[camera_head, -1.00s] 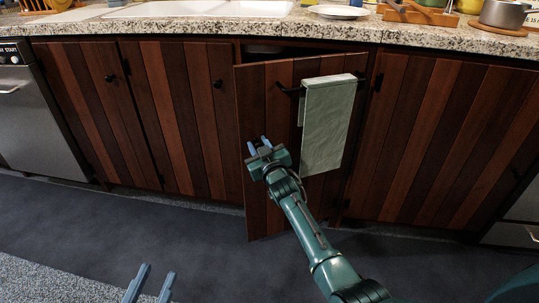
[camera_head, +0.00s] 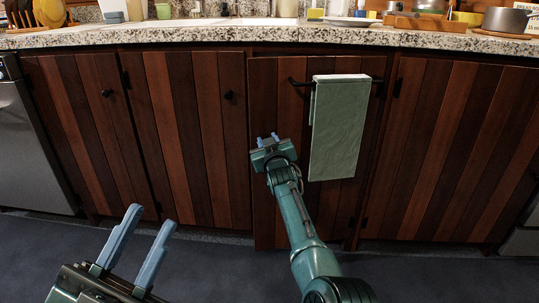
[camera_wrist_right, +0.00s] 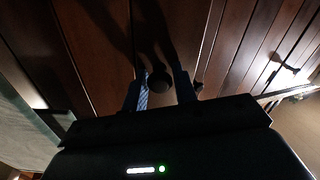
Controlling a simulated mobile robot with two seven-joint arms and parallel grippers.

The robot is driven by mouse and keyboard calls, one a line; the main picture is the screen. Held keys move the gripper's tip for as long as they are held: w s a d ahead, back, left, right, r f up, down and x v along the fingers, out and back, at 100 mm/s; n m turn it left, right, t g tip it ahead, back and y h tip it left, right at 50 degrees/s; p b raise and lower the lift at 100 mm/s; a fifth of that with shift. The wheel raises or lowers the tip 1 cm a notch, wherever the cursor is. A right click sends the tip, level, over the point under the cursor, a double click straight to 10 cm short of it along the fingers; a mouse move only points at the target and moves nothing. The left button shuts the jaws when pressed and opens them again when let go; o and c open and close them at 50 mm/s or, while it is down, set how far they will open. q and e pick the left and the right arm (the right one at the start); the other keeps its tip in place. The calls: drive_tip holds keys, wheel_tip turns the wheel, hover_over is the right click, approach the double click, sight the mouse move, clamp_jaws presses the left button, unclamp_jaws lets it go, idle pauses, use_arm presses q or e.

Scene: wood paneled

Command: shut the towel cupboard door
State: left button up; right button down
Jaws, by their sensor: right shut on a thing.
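The towel cupboard door (camera_head: 277,210) is dark striped wood, with a pale green towel (camera_head: 338,130) hanging from its black bar (camera_head: 298,82). It looks nearly closed, its lower left corner still standing slightly forward of the neighbouring doors. My right gripper (camera_head: 267,137) is at the door's left part, left of the towel. In the right wrist view its fingers sit on either side of a dark round knob (camera_wrist_right: 160,80), shut on it; the fingertips are in shadow. My left gripper (camera_head: 152,217) is open and empty at the lower left, apart from the cupboards.
A granite counter (camera_head: 200,36) runs above the doors, with a plate (camera_head: 352,21) and a pot (camera_head: 505,20) on it. Closed cupboard doors (camera_head: 190,130) stand to the left, and another (camera_head: 450,150) to the right. A dishwasher (camera_head: 30,150) is at far left. Dark floor lies below.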

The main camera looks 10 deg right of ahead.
use_arm(q)
drive_tip(key=shift+s+a+r+m+h+b, duration=0.2)
drive_tip(key=shift+r+m+h, duration=0.1)
drive_tip(key=shift+m+h, duration=0.2)
drive_tip(key=shift+s+a+r+m+h+b, duration=0.1)
drive_tip(key=shift+r+m+h+b, duration=0.15)
drive_tip(key=shift+m+h, duration=0.25)
use_arm(e)
drive_tip(key=shift+w+d+h, duration=0.3)
use_arm(q)
drive_tip(key=shift+r, duration=0.1)
use_arm(e)
drive_tip(key=c, duration=1.1)
unclamp_jaws()
drive_tip(key=shift+a, duration=0.2)
use_arm(q)
drive_tip(key=shift+r, duration=0.1)
use_arm(e)
drive_tip(key=shift+s, duration=0.15)
